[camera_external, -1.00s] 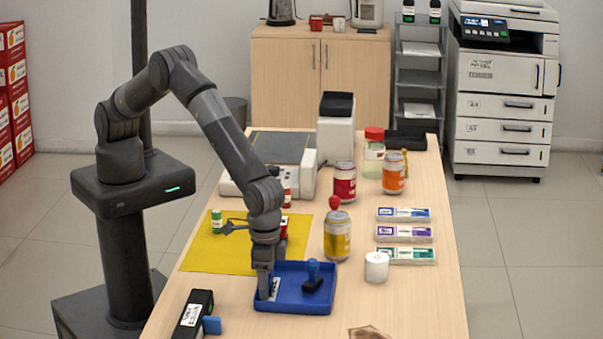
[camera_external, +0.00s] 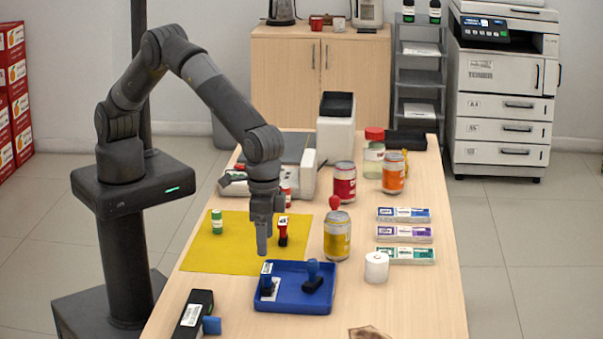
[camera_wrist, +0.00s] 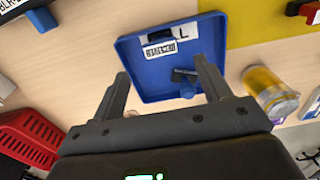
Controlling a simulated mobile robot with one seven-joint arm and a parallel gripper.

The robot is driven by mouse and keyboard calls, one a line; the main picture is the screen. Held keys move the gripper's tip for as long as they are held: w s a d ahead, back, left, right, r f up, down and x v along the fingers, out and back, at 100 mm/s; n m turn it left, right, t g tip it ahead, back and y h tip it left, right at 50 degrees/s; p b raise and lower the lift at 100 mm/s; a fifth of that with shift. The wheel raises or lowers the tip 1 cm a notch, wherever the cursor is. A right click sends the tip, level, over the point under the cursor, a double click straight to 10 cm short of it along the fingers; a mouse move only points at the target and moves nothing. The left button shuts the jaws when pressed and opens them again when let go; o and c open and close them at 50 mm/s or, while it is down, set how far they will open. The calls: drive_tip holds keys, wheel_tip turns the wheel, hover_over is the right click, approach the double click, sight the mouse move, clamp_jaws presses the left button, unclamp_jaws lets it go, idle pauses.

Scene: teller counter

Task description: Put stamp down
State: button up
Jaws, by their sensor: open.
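A blue tray (camera_external: 295,302) lies on the table in front of my gripper. Two stamps are in it: a left stamp (camera_external: 268,284) with a white label, and a right stamp (camera_external: 313,280) with a blue handle. In the wrist view the tray (camera_wrist: 155,88) shows between the fingers, with the labelled stamp (camera_wrist: 160,48) near its far side and the blue-handled one (camera_wrist: 186,88) beside the right finger. My gripper (camera_external: 264,245) is open and empty, above the table just behind the tray. A red and black stamp (camera_external: 283,232) stands on the yellow mat (camera_external: 205,258).
A green-capped bottle (camera_external: 217,221) stands on the mat. A yellow can (camera_external: 337,236) stands right of the mat, and a white roll (camera_external: 376,267) right of the tray. The front middle of the table is mostly clear.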

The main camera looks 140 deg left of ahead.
drive_tip(key=shift+r, duration=0.45)
drive_tip(key=s+d+r+m+t, duration=0.1)
drive_tip(key=s+r+m+t, duration=0.25)
drive_tip(key=s+r, duration=1.7)
drive_tip(key=s+d+m+t, duration=0.1)
drive_tip(key=s+m, duration=0.4)
drive_tip(key=s, duration=2)
drive_tip(key=shift+s+r+t, duration=0.2)
drive_tip(key=shift+t, duration=0.35)
drive_tip(key=shift+o, duration=0.2)
drive_tip(key=shift+m, duration=0.25)
drive_tip(key=o, duration=0.3)
